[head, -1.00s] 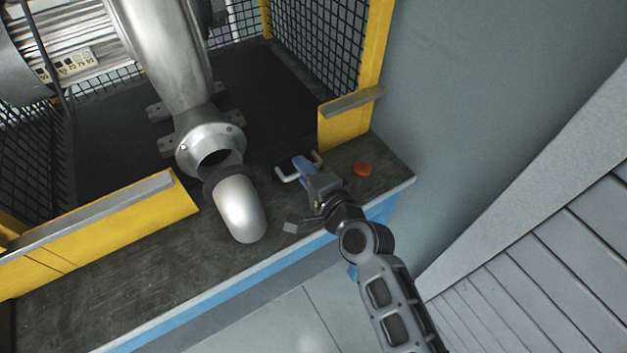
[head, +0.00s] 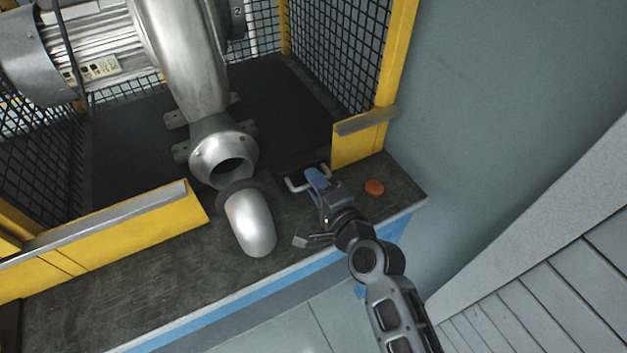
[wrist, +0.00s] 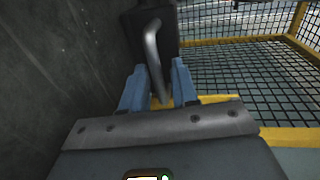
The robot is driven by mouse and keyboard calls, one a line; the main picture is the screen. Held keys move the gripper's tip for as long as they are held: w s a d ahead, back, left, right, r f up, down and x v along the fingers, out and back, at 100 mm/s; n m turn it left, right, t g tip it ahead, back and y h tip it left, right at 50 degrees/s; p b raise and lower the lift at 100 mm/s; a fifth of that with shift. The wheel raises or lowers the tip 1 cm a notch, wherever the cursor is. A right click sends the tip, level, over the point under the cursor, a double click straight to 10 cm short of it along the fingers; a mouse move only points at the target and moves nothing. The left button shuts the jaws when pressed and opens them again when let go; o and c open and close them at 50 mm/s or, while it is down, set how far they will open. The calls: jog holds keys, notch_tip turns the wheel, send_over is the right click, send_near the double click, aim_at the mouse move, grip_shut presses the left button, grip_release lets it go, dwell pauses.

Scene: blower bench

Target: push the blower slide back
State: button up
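The slide's bent silver handle (head: 295,184) shows by the dark opening in front of the blower (head: 192,65), right of its flanged outlet. In the wrist view the handle (wrist: 153,50) runs from a dark block (wrist: 150,30) down between the two blue fingers of my gripper (wrist: 160,88). The fingers stand a little apart, one on each side of the bar. A narrow gap seems to show on the right; contact is unclear. In the head view my gripper (head: 316,180) is at the handle and hides part of it. Most of the slide is hidden.
Yellow guard rails (head: 358,146) and mesh flank the blower.

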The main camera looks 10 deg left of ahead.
jog(key=v, duration=0.6)
jog(key=shift+s+d+f, duration=0.15)
jog(key=shift+s, duration=0.05)
